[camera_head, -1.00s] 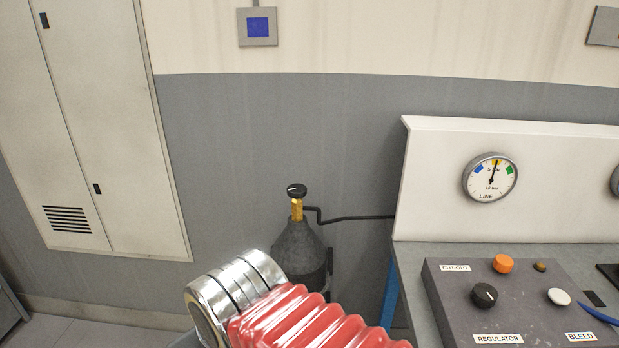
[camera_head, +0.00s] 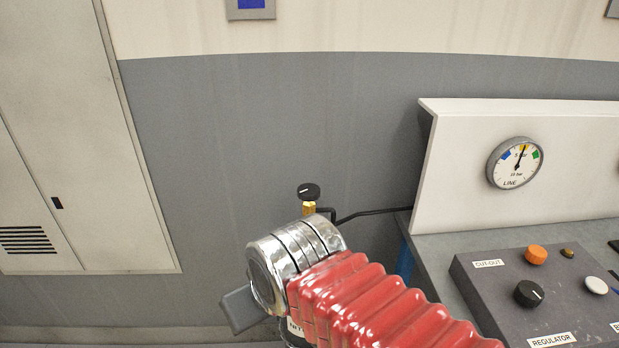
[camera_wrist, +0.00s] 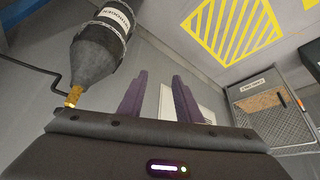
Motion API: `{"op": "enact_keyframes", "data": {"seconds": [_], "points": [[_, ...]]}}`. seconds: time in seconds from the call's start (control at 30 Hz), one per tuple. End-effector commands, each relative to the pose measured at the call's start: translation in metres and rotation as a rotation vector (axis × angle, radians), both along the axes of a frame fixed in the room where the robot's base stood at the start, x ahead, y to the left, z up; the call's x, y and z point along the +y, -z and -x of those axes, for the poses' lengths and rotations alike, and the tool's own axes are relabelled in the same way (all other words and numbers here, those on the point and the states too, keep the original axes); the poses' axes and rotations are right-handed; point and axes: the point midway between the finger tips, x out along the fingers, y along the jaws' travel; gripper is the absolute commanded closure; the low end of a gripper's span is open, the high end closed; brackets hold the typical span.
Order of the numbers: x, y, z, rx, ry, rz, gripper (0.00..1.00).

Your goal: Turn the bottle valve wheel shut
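The bottle's black valve wheel (camera_head: 309,191) sits on a brass stem (camera_head: 309,208) in the head view, with a thin dark pipe leading right. My chrome and red arm hides most of the bottle body there. In the wrist view the dark bottle (camera_wrist: 98,48) appears neck down at upper left, and its brass stem (camera_wrist: 74,96) runs down to the gripper body's edge. The wheel is hidden in that view. My gripper (camera_wrist: 159,80) has its two purple fingers apart with nothing between them. The fingers are to the right of the bottle in the wrist view, not around the wheel.
A bench panel with a line gauge (camera_head: 515,164) and a control box (camera_head: 490,285) with knobs stand to the right. A wall cabinet (camera_head: 75,150) is at left.

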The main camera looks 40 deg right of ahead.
Motion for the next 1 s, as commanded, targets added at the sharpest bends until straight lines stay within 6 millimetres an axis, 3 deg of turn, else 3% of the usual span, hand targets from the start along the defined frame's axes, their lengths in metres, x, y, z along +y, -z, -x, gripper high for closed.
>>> {"op": "enact_keyframes", "data": {"seconds": [0.37,0.57,0.83,1.0], "points": [[0.0,0.0,0.0,0.0,0.0,0.0,0.68],[-0.008,0.0,-0.009,-0.02,0.02,0.012,0.54],[-0.07,-0.001,-0.065,-0.159,0.127,0.107,0.35],[-0.119,-0.003,-0.104,-0.28,0.183,0.184,0.34]]}}
